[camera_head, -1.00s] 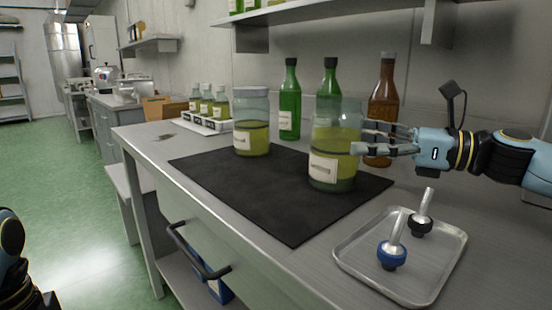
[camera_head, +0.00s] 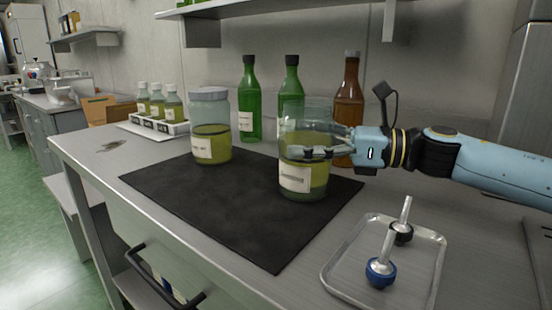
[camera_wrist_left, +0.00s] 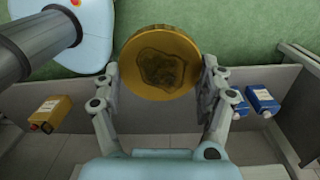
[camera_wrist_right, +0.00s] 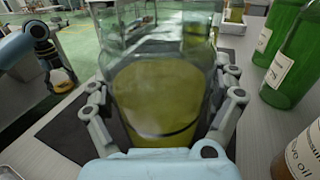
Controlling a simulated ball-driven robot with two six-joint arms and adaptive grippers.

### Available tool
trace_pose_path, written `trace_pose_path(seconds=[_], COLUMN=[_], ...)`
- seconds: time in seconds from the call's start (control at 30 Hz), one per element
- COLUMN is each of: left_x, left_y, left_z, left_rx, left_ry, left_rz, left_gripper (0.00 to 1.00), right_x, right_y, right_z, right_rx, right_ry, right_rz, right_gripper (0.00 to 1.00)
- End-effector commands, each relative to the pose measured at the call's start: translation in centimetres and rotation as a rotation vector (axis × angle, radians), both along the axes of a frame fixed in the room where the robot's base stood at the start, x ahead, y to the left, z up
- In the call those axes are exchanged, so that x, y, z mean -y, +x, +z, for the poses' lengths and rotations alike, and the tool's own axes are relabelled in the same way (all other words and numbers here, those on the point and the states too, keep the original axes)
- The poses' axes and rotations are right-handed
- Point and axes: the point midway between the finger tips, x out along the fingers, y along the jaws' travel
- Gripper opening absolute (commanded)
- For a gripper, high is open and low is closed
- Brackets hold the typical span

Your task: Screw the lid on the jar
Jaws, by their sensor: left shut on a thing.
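A glass jar (camera_head: 304,176) of yellow-green liquid with a white label stands upright on a dark mat (camera_head: 215,207). No lid shows on its rim. My right gripper (camera_head: 305,152) is open around it at mid-height, a finger on each side; contact is unclear. In the right wrist view the jar (camera_wrist_right: 160,95) fills the space between the fingers. My left gripper (camera_wrist_left: 160,75) is out of the head view; in the left wrist view it is shut on a round golden lid (camera_wrist_left: 160,62) with a dark mark, held over the floor.
A second jar (camera_head: 210,128) stands on the mat at left. Green bottles (camera_head: 250,103) and a brown bottle (camera_head: 347,110) stand behind. A metal tray (camera_head: 343,275) with two stoppers lies at front right. A rack of small bottles (camera_head: 158,125) stands at back left.

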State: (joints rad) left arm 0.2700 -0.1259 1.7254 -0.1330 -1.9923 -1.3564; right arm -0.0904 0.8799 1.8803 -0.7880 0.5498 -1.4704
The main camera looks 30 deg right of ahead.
Motion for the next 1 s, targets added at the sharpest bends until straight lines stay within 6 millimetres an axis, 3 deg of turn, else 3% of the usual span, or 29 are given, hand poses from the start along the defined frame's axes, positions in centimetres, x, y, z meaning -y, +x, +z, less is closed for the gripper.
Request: trace_pose_path(seconds=[0.07, 0.47, 1.0], left_x=[-0.01, 0.00, 0.00], left_y=[0.01, 0.01, 0.02], left_z=[0.01, 0.02, 0.20], left_rx=[0.000, 0.000, 0.001], left_ry=[0.000, 0.000, 0.000], left_rz=[0.000, 0.000, 0.000], left_gripper=[0.53, 0.53, 0.53], right_x=[0.01, 0.01, 0.04], right_y=[0.01, 0.01, 0.13], right_z=[0.01, 0.03, 0.50], right_rx=[0.000, 0.000, 0.004], right_ry=[0.000, 0.000, 0.001], right_rz=[0.000, 0.000, 0.001], right_gripper=[0.79, 0.27, 0.25])
